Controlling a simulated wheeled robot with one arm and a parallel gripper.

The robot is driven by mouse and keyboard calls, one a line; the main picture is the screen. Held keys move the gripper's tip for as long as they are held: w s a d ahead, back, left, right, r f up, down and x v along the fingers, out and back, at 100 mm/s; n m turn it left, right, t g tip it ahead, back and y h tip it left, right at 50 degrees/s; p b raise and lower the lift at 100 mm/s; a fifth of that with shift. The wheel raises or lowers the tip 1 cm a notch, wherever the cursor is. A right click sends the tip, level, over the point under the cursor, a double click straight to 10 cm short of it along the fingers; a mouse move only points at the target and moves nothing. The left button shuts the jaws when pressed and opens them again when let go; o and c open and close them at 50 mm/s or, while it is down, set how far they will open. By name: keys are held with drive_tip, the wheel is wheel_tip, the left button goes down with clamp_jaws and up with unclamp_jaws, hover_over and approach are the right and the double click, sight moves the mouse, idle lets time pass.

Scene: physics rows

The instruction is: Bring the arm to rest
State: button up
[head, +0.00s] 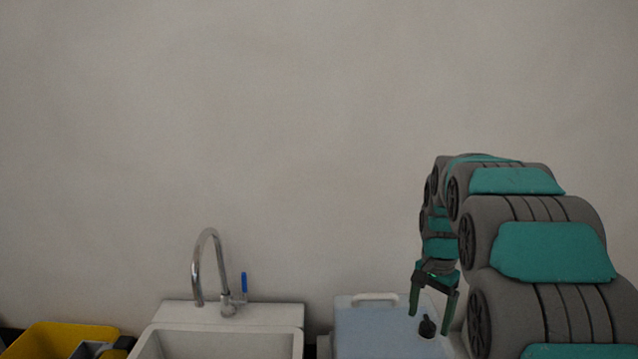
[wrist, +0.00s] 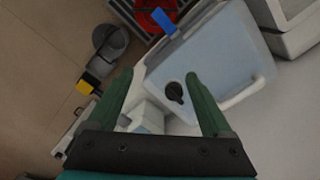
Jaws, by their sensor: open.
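My gripper (head: 432,304) hangs from my arm, fingers pointing down, at the right of the head view. Its two green fingers are apart with nothing between them touching, so it is open and empty. In the wrist view the fingers (wrist: 160,102) frame a light-blue box (wrist: 205,60) with a black knob (wrist: 174,92) on it. The box (head: 370,325) also shows in the head view, below and behind the gripper, with a pale handle at its back edge. I cannot tell the exact gap between fingertips and box.
A white sink (head: 172,343) with a chrome tap (head: 208,262) and blue lever stands left of the box. A yellow bin (head: 60,337) is at the far left. The wrist view shows a red item (wrist: 160,12) in a grey crate and a grey round object (wrist: 112,42). The wall above is bare.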

drive_tip(key=s+a+n, duration=0.3)
drive_tip(key=s, duration=0.8)
drive_tip(key=s+a+n+g, duration=0.1)
drive_tip(key=s+a+n, duration=0.2)
drive_tip(key=s, duration=0.9)
drive_tip(key=s+a+n, duration=0.2)
drive_tip(key=s+n, duration=0.2)
drive_tip(key=s, duration=0.7)
drive_tip(key=shift+s+a+f, duration=0.25)
drive_tip(key=shift+a+f, duration=0.1)
drive_tip(key=shift+a, duration=0.05)
